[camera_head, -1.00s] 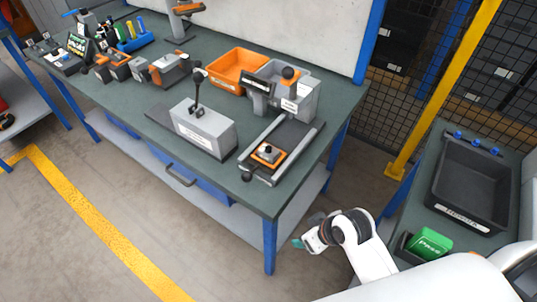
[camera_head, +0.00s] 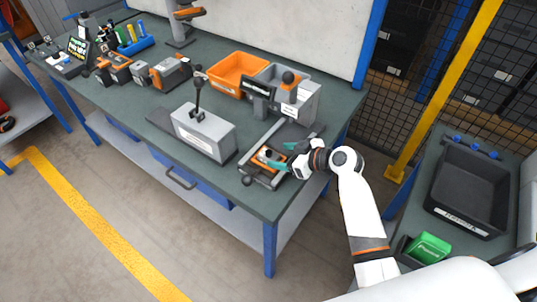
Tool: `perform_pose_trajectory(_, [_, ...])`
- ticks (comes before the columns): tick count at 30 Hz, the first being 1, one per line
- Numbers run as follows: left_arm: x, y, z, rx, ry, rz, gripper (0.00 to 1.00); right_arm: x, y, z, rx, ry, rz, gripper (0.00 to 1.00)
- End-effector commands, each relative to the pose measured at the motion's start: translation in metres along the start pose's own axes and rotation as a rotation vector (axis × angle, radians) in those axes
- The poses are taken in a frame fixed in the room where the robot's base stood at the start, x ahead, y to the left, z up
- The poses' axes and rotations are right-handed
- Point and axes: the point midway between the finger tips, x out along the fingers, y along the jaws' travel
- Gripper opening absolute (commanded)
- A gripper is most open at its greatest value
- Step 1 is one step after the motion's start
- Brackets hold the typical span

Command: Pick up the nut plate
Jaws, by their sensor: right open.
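A small orange plate with a dark knob (camera_head: 265,158), which I take for the nut plate, sits in the grey rail fixture (camera_head: 255,182) near the bench's front right corner. My right gripper (camera_head: 284,154) is over the fixture, its teal fingers open beside the plate's right side. The fingers hide part of the plate's right edge. I cannot tell whether they touch it. My left gripper is not in view.
A grey box with an upright lever (camera_head: 203,128) stands left of the fixture. A grey machine (camera_head: 300,98) and an orange bin (camera_head: 236,72) stand behind. A black bin (camera_head: 468,190) and green block (camera_head: 428,248) are on the right-hand table.

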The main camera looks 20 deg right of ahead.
Motion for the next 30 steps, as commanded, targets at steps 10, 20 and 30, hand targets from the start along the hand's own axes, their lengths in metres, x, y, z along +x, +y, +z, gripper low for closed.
perform_pose_trajectory(10, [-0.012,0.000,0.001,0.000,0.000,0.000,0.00,0.032,-0.002,0.006,0.003,-0.001,0.002,0.66])
perform_pose_trajectory(20, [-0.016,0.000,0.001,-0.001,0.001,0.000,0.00,0.061,-0.003,0.003,0.000,0.003,0.000,0.66])
perform_pose_trajectory(30, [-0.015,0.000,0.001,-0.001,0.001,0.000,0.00,0.061,-0.003,0.003,0.000,0.003,0.000,0.40])
